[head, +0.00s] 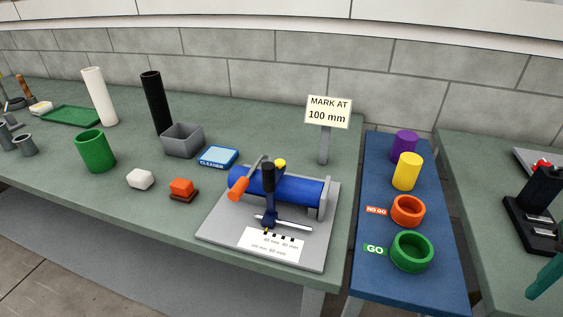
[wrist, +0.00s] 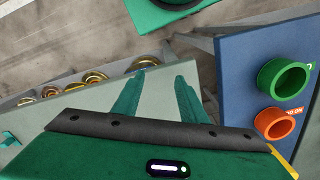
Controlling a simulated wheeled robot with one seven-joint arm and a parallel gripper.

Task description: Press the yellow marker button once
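The yellow marker button (head: 280,163) sits on top of the marking fixture, behind a black upright post (head: 268,175). The fixture holds a blue cylinder (head: 305,187) with an orange handle (head: 238,189) at its left, on a grey base plate (head: 222,238). In the wrist view my gripper (wrist: 160,78) shows two teal fingers standing apart with nothing between them. My gripper is away from the button, which does not show in the wrist view. I cannot tell whether the teal part at the head view's right edge belongs to my gripper.
A sign (head: 328,112) reading "MARK AT 100 mm" stands behind the fixture. A blue cleaner pad (head: 218,156) and grey bin (head: 183,140) stand left.

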